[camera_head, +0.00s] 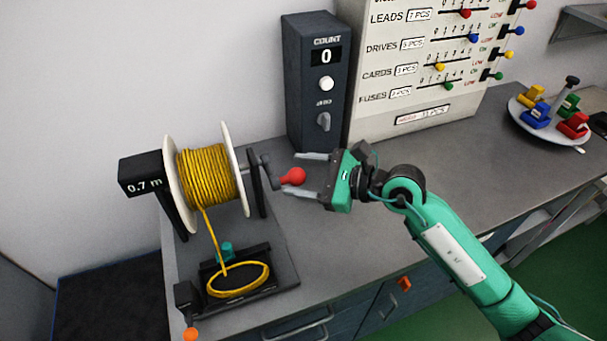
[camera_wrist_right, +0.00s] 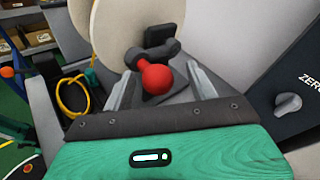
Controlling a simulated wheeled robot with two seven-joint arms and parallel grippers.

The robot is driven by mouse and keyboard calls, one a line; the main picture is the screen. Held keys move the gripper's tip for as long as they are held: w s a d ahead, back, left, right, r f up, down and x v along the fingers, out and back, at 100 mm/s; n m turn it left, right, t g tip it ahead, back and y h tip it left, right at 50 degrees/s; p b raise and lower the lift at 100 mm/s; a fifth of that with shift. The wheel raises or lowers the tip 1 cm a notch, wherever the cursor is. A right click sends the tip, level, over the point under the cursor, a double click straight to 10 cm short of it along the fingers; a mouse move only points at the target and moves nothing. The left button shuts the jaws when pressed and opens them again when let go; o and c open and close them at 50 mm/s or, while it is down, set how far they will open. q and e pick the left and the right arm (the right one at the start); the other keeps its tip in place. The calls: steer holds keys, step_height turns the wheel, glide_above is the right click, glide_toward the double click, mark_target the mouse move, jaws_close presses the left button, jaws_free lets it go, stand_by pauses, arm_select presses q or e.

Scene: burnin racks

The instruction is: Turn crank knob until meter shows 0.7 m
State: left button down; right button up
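The spool of yellow cable (camera_head: 207,172) stands on the bench at left between two white discs. The meter (camera_head: 141,174) beside it reads 0.7 m. A crank with a red knob (camera_head: 293,177) sticks out to the right of the spool. My right gripper (camera_head: 306,173) is open, with its fingers either side of the red knob near their tips. In the right wrist view the knob (camera_wrist_right: 157,79) sits between the two open fingers, with a gap visible to each. My left gripper is not in view.
Yellow cable runs down to a coil (camera_head: 238,279) on a holder in front of the spool. A dark counter box (camera_head: 315,80) reading 0 stands behind my right gripper. A parts panel (camera_head: 430,60) and a plate (camera_head: 552,118) are further right.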

steer(key=shift+s, duration=0.1)
arm_select(q)
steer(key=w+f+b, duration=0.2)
steer(key=b, duration=0.1)
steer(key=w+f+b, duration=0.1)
steer(key=b, duration=0.1)
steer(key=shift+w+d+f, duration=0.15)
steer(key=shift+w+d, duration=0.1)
arm_select(e)
steer(key=v, duration=1.3)
steer(key=shift+d, duration=0.4)
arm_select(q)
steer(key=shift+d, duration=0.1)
arm_select(e)
steer(key=shift+s+r, duration=0.1)
steer(key=shift+s, duration=0.05)
